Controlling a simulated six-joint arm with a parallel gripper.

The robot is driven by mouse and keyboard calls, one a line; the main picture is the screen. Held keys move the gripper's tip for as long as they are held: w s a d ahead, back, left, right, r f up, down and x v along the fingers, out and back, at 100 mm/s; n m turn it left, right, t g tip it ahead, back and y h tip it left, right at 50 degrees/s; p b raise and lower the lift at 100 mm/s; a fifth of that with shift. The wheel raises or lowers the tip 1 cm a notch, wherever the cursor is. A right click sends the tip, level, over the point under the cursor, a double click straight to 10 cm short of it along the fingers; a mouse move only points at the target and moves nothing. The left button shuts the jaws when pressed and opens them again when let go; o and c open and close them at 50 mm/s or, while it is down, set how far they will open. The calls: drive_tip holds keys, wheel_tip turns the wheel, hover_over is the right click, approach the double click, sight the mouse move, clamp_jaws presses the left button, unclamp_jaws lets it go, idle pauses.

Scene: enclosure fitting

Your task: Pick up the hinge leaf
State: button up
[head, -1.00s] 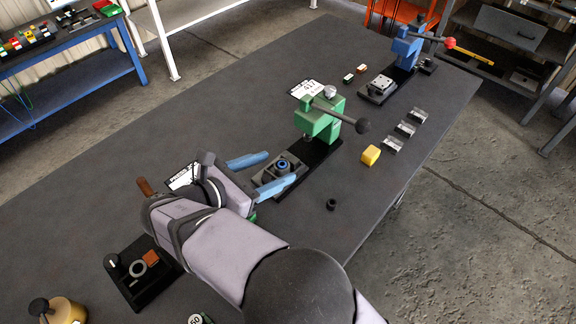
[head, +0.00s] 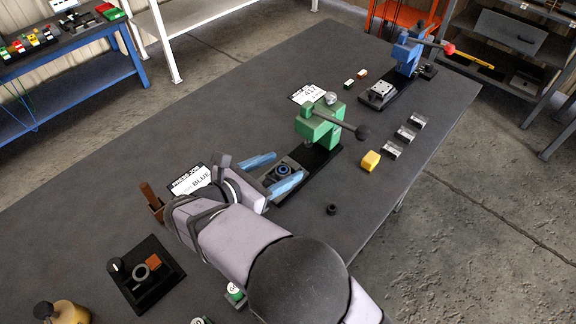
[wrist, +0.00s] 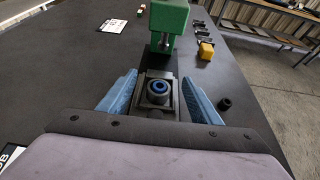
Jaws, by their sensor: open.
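Several small silver-grey metal pieces lie in a row at the table's right side in the head view; the nearest (head: 391,150) may be the hinge leaf, but I cannot tell for sure. Another metal piece (head: 382,92) sits on the base of the blue press (head: 407,52). My gripper (head: 276,170) is open and empty, with its blue fingers on either side of the green press's black base. In the wrist view, a black fixture with a blue ring (wrist: 159,88) shows between the fingers. I cannot tell the fingers' height above it.
The green press (head: 322,122) with its long lever stands just ahead of my gripper. A yellow block (head: 370,160) and a small black cylinder (head: 332,209) lie to the right. A black fixture plate (head: 160,290) is at lower left.

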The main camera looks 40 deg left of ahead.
drive_tip(key=shift+x, duration=1.25)
drive_tip(key=c, duration=1.3)
wheel_tip(320, 180, up, 10)
drive_tip(key=shift+b, duration=0.45)
